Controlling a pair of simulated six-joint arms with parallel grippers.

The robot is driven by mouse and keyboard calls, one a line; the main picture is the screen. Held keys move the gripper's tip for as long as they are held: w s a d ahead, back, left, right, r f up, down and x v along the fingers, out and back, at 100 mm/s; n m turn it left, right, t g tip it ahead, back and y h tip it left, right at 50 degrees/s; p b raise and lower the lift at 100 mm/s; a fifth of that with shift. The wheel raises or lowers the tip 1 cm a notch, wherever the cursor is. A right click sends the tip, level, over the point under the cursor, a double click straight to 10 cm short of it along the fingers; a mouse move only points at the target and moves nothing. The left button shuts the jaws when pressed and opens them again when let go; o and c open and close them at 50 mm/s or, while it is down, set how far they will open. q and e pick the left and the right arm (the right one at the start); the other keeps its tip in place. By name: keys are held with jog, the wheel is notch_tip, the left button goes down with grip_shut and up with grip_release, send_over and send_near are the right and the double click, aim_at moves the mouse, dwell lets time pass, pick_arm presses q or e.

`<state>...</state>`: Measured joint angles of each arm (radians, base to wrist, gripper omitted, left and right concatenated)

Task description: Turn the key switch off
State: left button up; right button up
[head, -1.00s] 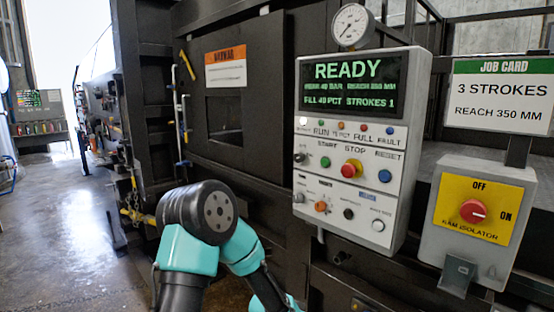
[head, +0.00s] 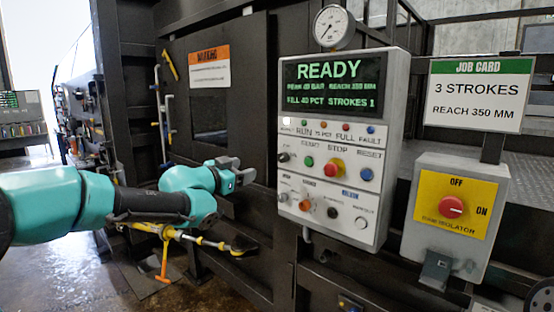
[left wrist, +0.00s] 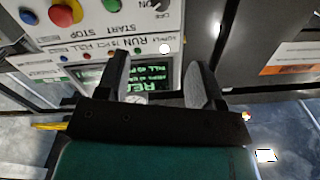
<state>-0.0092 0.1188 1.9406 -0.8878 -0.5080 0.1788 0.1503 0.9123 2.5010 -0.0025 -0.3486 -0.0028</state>
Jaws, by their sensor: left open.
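The control panel (head: 340,235) stands in the middle of the head view, with its screen (head: 335,84) reading READY. The small key switch (head: 284,157) is at the panel's left edge, left of the green start button. In the left wrist view the panel is upside down, and the key switch (left wrist: 158,5) is partly cut off at the top edge beside its OFF and ON marks. My left gripper (head: 243,171) is open and empty, to the left of the panel and apart from the key switch. Its two fingers (left wrist: 158,62) are spread in the left wrist view. My right gripper is not seen.
A red stop button (head: 336,167) and other buttons and knobs crowd the panel near the key switch. A yellow isolator box (head: 452,207) stands at right below the job card (head: 478,92). A pressure gauge (head: 333,27) tops the panel. A dark compactor door lies behind my left gripper.

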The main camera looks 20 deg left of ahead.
aim_at(281, 158)
pick_arm(q)
jog(key=shift+w, duration=0.15)
jog(key=x, duration=1.7)
jog(key=shift+w, duration=0.1)
jog(key=c, duration=0.9)
